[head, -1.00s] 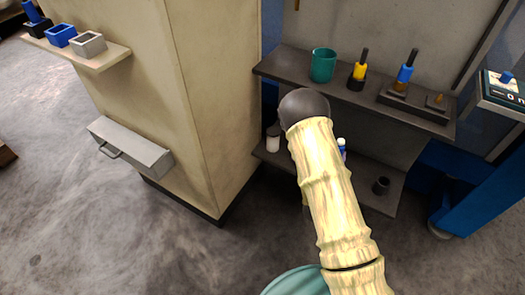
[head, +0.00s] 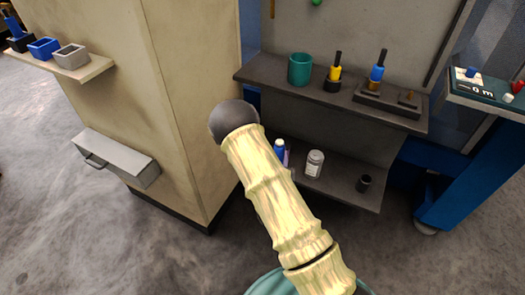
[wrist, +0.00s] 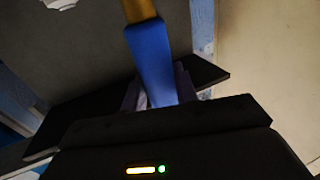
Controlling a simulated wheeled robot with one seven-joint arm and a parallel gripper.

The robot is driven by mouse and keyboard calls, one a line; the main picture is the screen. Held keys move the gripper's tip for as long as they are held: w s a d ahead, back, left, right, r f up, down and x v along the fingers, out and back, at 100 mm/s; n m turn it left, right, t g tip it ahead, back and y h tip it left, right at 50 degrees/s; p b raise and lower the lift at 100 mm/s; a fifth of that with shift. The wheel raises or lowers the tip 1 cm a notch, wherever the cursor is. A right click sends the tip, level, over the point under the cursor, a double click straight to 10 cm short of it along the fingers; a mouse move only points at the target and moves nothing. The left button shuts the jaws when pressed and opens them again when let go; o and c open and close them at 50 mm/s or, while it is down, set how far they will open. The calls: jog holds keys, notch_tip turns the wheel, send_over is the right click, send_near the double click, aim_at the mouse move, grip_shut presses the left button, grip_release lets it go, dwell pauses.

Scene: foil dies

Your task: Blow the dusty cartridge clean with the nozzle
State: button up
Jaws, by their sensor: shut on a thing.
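My gripper (wrist: 158,92) is shut on a blue tool (wrist: 150,58) with a tan end, which sticks out from between the pale lavender fingers in the wrist view. It may be the nozzle, but I cannot be sure. In the head view the tool's blue top (head: 280,144) shows just right of my arm, in front of the lower shelf; most of my gripper is hidden behind the arm. I cannot pick out the dusty cartridge for certain. A blue-topped tool with a brass foot (head: 377,74) stands in a dark tray (head: 388,101) on the upper shelf.
The upper shelf (head: 270,78) also holds a teal cup (head: 299,69) and a yellow tool (head: 334,74) in a dark holder. The lower shelf bears a white jar (head: 314,163) and a small dark cup (head: 364,183). A beige cabinet (head: 195,90) stands left, a blue stand (head: 465,172) right.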

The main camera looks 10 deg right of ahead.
jog(key=shift+w+a+f+b, duration=0.15)
jog(key=shift+w+a+b, duration=0.15)
jog(key=shift+b, duration=0.25)
jog(key=shift+n+y, duration=0.3)
jog(key=shift+y, duration=0.1)
jog(key=w+a+b, duration=0.2)
jog(key=b, duration=0.1)
jog(key=w+a+b, duration=0.1)
jog(key=b, duration=0.1)
jog(key=shift+w+r, duration=0.1)
jog(key=shift+r, duration=0.2)
jog(key=shift+w+d, duration=0.1)
jog(key=w+d, duration=0.7)
jog(key=w, duration=0.3)
jog(key=shift+s, duration=0.1)
dwell(4.5)
